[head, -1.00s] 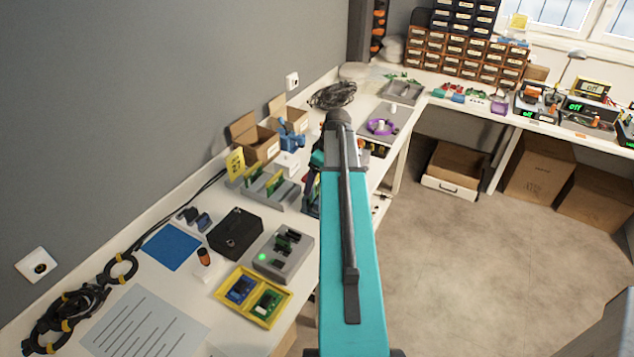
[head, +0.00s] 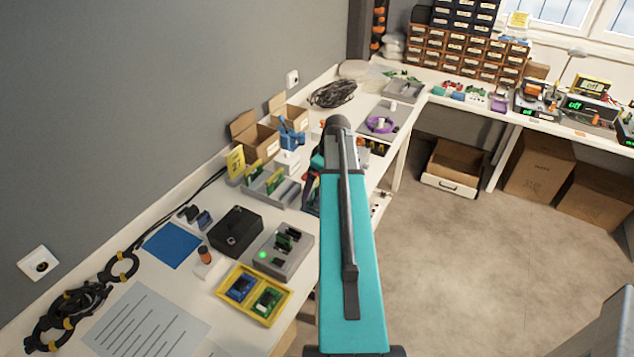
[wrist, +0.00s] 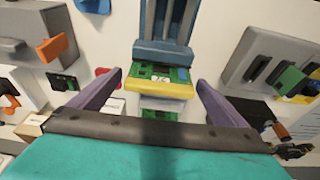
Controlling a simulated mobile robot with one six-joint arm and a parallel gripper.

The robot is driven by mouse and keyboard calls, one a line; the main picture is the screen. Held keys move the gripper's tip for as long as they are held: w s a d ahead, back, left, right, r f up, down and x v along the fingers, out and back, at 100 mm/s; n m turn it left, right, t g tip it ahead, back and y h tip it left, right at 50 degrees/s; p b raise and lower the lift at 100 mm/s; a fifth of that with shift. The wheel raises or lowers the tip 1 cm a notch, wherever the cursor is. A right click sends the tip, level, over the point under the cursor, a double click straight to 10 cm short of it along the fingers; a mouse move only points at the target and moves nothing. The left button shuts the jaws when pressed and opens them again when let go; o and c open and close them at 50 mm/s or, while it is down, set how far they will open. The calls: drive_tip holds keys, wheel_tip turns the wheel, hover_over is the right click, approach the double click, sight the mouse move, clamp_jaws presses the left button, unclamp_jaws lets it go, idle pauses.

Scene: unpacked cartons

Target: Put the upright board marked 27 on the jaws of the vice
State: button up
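My gripper (wrist: 158,79) is open in the wrist view, its two purple fingers apart on either side of a green board with a yellow edge (wrist: 162,86). Neither finger visibly touches this board. It appears to lie across the blue jaws of the vice (wrist: 163,52), whose grey rails run away behind it. No number on the board is readable. In the head view my arm hides my gripper and most of the vice area. A yellow card reading 27 (head: 236,162) stands behind a grey rack (head: 284,195) with upright boards.
In the wrist view, a grey slotted rack with boards (wrist: 247,50) is close on the right, and a grey block with an orange part (wrist: 22,36) is on the left. A black box (head: 236,231) and yellow tray (head: 254,296) stand nearer on the crowded bench.

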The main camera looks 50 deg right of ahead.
drive_tip(key=shift+r, duration=0.2)
drive_tip(key=b+v, duration=0.2)
drive_tip(key=v, duration=1)
idle(0.4)
drive_tip(key=shift+f, duration=0.1)
idle(0.5)
drive_tip(key=shift+s, duration=0.15)
